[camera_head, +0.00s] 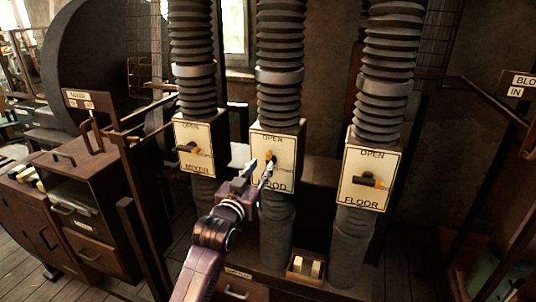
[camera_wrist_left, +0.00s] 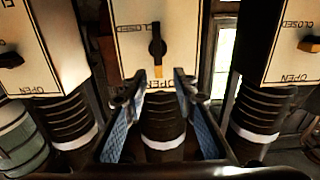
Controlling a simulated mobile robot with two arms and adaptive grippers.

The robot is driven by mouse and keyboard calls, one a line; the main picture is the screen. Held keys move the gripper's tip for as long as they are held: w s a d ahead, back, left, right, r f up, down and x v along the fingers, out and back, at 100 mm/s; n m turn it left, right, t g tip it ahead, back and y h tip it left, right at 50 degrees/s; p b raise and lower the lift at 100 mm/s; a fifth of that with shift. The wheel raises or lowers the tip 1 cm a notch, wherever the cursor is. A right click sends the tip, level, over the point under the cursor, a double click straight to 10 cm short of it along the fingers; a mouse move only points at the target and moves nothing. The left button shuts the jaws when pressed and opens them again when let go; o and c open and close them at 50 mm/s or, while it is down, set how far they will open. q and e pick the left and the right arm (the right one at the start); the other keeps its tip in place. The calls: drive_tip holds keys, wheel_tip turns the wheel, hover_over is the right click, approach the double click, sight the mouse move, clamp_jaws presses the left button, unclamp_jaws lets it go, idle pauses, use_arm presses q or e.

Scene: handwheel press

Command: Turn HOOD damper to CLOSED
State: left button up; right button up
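The HOOD damper box (camera_head: 285,143) is the middle of three cream boxes on ribbed ducts. In the left wrist view, which is upside down, its face (camera_wrist_left: 185,25) carries a black handle (camera_wrist_left: 157,45) with an orange tip, pointing towards the word OPEN. CLOSED is printed to the side. My left gripper (camera_head: 259,170) is in front of the HOOD box and partly hides its lower face. Its two fingers (camera_wrist_left: 158,88) are apart, with the orange tip seen between their ends. I cannot tell whether they touch the handle. My right gripper is in neither view.
The MIXER box (camera_head: 193,135) stands to the left and the FLOOR box (camera_head: 370,165) to the right, both with sideways handles. A dark cabinet (camera_head: 90,185) with drawers fills the left. A small tray (camera_head: 305,268) sits below the ducts. Metal rails stand at right.

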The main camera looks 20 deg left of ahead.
sight(268, 159)
use_arm(q)
drive_tip(key=w, duration=0.2)
drive_tip(key=w+p, duration=0.1)
drive_tip(key=w, duration=0.1)
drive_tip(key=shift+w+d, duration=0.2)
drive_tip(key=shift+w, duration=0.15)
drive_tip(key=shift+w+f+p, duration=0.1)
drive_tip(key=shift+w+p, duration=0.4)
drive_tip(key=shift+w, duration=0.55)
drive_tip(key=shift+c, duration=0.4)
drive_tip(key=c, duration=0.5)
clamp_jaws()
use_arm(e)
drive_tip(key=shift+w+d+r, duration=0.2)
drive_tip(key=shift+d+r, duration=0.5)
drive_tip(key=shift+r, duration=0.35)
